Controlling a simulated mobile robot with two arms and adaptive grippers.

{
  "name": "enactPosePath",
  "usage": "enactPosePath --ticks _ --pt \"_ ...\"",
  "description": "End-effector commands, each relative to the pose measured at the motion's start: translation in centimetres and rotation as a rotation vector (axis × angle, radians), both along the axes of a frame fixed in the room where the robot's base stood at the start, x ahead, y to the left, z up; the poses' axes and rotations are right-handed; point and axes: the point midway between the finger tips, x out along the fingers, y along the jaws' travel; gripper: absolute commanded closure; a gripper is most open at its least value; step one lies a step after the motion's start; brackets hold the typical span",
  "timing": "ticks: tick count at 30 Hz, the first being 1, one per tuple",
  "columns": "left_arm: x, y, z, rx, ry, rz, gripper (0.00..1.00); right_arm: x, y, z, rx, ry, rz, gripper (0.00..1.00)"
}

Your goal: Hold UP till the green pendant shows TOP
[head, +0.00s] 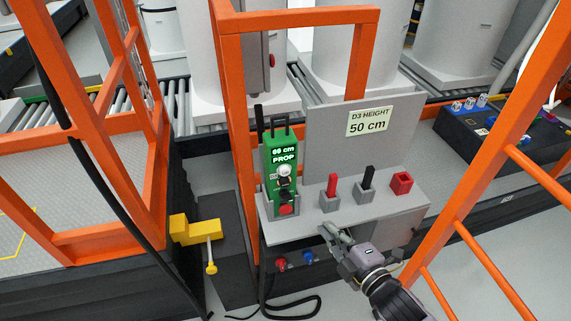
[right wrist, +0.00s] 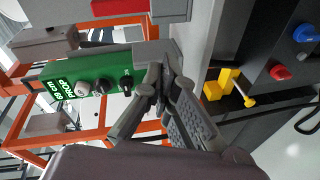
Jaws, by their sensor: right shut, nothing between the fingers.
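The green pendant (head: 283,158) stands in a grey holder at the left end of a grey shelf (head: 400,205). Its screen shows PROP under a height that looks like 60 cm, the last digit being hard to read. A white button and black buttons sit below the screen, with a red one at the bottom. My right gripper (head: 331,233) is shut and empty at the shelf's front edge, right of the pendant and apart from it. In the right wrist view the pendant (right wrist: 75,76) lies sideways beyond the shut fingers (right wrist: 158,82). My left gripper is not in view.
A sign (head: 368,122) reads D3 HEIGHT 50 cm. A red lever (head: 332,186), a black lever (head: 368,178) and a red block (head: 401,182) stand on the shelf. Orange frames rise on both sides. A yellow piece (head: 195,231) lies low at the left.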

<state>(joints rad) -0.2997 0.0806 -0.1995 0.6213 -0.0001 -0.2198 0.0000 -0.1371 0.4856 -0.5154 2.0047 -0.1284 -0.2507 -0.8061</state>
Motion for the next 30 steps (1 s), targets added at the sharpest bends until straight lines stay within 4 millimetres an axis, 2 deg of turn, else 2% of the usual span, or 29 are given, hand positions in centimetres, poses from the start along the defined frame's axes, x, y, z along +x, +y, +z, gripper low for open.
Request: enactPosePath --ticks 1,3,4,6,10,15,26,30 --pt "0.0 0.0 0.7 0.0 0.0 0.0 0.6 -0.6 1.1 3.6 -0.022 -0.08 0.051 1.0" --pt "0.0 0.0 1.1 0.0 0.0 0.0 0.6 -1.6 2.8 7.5 -0.074 -0.222 0.137 1.0" --pt "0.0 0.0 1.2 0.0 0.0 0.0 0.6 -2.1 3.6 8.9 -0.11 -0.309 0.189 1.0" --pt "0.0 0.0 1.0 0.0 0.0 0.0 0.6 -3.3 5.0 10.3 -0.189 -0.498 0.304 1.0" --pt "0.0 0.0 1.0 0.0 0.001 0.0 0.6 -5.1 6.1 11.0 -0.275 -0.728 0.435 1.0" --pt "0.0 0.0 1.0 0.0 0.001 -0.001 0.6 -6.6 6.4 11.4 -0.315 -0.871 0.51 1.0" --pt "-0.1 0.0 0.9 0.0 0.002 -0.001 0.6 -6.7 6.5 11.4 -0.318 -0.888 0.518 1.0" --pt "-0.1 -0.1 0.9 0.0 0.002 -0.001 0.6 -6.2 6.6 11.4 -0.318 -0.887 0.516 1.0"
